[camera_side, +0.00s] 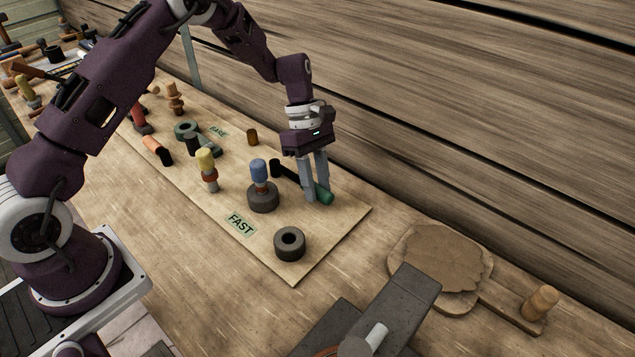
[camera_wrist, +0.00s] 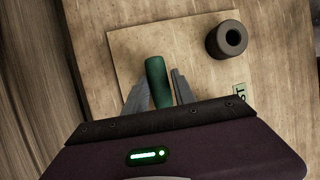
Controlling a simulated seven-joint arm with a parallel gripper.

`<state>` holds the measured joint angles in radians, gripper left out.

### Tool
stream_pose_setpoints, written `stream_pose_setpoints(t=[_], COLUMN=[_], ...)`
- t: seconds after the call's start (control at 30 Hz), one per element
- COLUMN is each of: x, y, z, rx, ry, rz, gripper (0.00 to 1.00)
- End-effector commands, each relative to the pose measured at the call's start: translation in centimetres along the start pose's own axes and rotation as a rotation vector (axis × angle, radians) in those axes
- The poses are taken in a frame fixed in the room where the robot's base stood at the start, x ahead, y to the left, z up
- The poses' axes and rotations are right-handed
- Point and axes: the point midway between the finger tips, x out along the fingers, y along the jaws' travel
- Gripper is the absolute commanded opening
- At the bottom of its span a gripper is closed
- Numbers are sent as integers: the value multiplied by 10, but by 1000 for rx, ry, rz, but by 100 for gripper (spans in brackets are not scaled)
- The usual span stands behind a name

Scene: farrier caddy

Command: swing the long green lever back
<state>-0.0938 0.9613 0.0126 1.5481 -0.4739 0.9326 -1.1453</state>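The long green lever (camera_side: 325,197) lies low over the pale board, a dark rod ending in a green grip that points toward the board's right corner. My gripper (camera_side: 317,196) is pointed down with its two grey fingers at the green grip. In the wrist view the green grip (camera_wrist: 157,80) stands between the two fingers of my gripper (camera_wrist: 160,88), one close on each side. Whether the fingers press on it cannot be told. The wrist view hides the rod's other end behind my gripper's body.
A dark ring (camera_side: 289,243) stands near the board's front edge, by the FAST label (camera_side: 240,224). A blue-topped peg (camera_side: 259,172) on a dark round base and a yellow-topped peg (camera_side: 206,164) stand left of the lever. The board's right corner is bare. A plank wall (camera_side: 450,110) runs behind.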

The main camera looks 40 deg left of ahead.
Motion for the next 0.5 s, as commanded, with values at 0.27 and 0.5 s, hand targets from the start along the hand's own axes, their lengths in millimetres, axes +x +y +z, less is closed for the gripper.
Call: stream_pose_setpoints(t=[0.27,0.5], x=[0,-20], y=[0,1], z=[0,0], rx=[-3,-3], ry=[-1,0], rz=[-1,4], gripper=[49,49])
